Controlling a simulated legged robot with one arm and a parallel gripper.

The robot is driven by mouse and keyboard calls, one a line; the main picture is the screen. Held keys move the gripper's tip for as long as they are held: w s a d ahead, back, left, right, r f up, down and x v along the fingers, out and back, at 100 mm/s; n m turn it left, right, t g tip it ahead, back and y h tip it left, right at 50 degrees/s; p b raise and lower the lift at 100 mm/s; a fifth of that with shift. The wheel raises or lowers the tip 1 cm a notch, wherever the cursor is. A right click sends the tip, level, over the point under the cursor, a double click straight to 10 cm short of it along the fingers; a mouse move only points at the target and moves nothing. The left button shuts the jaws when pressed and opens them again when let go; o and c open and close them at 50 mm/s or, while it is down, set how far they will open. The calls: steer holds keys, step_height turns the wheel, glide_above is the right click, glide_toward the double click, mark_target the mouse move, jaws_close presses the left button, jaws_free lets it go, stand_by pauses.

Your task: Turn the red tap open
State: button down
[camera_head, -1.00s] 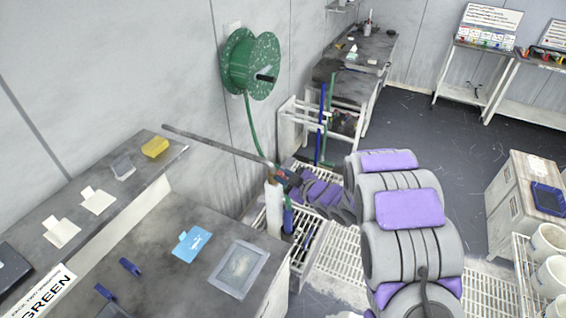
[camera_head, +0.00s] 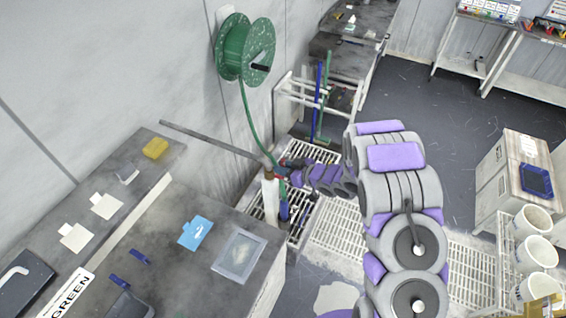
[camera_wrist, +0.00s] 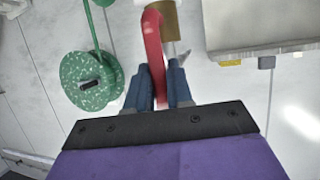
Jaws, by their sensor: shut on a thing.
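The red tap (camera_wrist: 153,55) shows in the wrist view as a curved red lever below a brass-coloured fitting (camera_wrist: 170,20). My gripper (camera_wrist: 158,88) has its two blue-grey fingers on either side of the lever and is shut on it. In the head view my gripper (camera_head: 287,168) is at the top of the white post beside the bench. Only a small bit of red shows there, and my fingers partly hide it. I cannot tell how far the tap is turned.
A green hose reel (camera_head: 232,48) hangs on the wall, its hose running down towards the tap. A blue card (camera_head: 196,232) lies on the bench. White floor grating (camera_head: 340,228) lies below.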

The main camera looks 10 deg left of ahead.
stand_by(0.4)
steer(key=c, duration=1.4)
jaws_free()
steer(key=shift+f, duration=0.1)
steer(key=o, duration=0.3)
steer(key=shift+w+f, duration=0.1)
steer(key=shift+w, duration=0.15)
steer(key=shift+s, duration=0.15)
steer(key=b+v, duration=0.2)
steer(key=v, duration=1.5)
steer(key=shift+d, duration=0.2)
